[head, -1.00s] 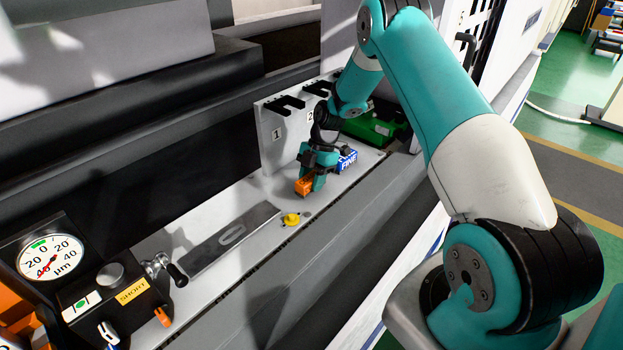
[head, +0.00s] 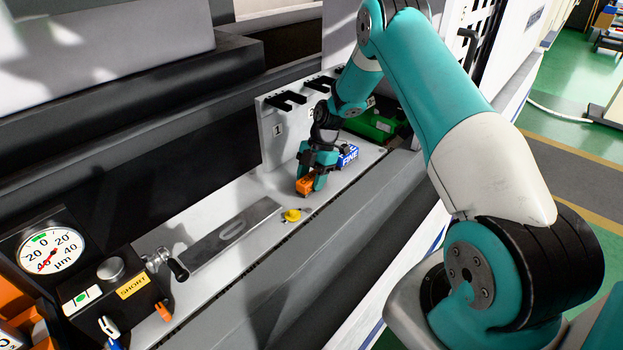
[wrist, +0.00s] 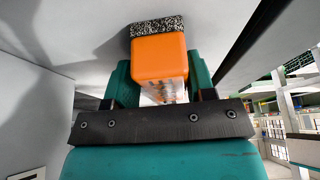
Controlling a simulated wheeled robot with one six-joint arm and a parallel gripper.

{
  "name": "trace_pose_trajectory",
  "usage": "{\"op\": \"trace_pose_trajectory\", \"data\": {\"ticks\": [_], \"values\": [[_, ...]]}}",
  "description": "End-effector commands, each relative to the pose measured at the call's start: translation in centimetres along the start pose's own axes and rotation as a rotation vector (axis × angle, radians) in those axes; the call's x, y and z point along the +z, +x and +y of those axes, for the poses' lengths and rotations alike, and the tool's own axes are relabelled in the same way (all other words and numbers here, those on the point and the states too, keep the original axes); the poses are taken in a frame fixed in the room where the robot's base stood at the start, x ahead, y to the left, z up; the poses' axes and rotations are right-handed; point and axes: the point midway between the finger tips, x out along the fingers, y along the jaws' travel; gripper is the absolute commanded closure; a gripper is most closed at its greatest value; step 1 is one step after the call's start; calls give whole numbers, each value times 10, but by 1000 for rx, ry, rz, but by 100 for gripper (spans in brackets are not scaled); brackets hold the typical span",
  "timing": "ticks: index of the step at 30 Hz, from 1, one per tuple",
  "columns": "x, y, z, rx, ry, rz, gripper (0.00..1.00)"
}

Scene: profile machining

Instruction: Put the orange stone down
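The orange stone (head: 305,185) is a small block between the fingers of my gripper (head: 312,180), low over the pale ledge (head: 270,208). In the wrist view the orange stone (wrist: 160,56) has a speckled grey layer (wrist: 157,26) at its far side, close to the pale surface. The teal fingers (wrist: 162,84) lie along both its sides, so my gripper is shut on it. I cannot tell whether the stone touches the ledge. A blue block marked FINE (head: 348,156) sits just right of my gripper.
A yellow knob (head: 291,215) and a flat grey bar (head: 228,234) lie left of my gripper. A panel with black hooks (head: 285,125) stands behind. A green box (head: 374,125) is at the back right. A gauge (head: 50,252) stands at the far left.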

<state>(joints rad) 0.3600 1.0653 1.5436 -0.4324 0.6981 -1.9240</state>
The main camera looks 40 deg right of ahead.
Motion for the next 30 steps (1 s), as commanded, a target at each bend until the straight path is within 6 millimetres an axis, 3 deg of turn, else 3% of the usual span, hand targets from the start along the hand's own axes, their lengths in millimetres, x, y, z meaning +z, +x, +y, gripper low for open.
{"op": "trace_pose_trajectory", "data": {"ticks": [1, 7, 14, 24, 30], "values": [[3, 11, -10, -26, 17, 9, 38], [3, 11, -11, -27, 19, 10, 38], [1, -4, -10, -25, 21, 8, 38], [0, -82, -4, -15, 12, 4, 38], [0, -113, -4, -15, 12, 6, 38]]}}
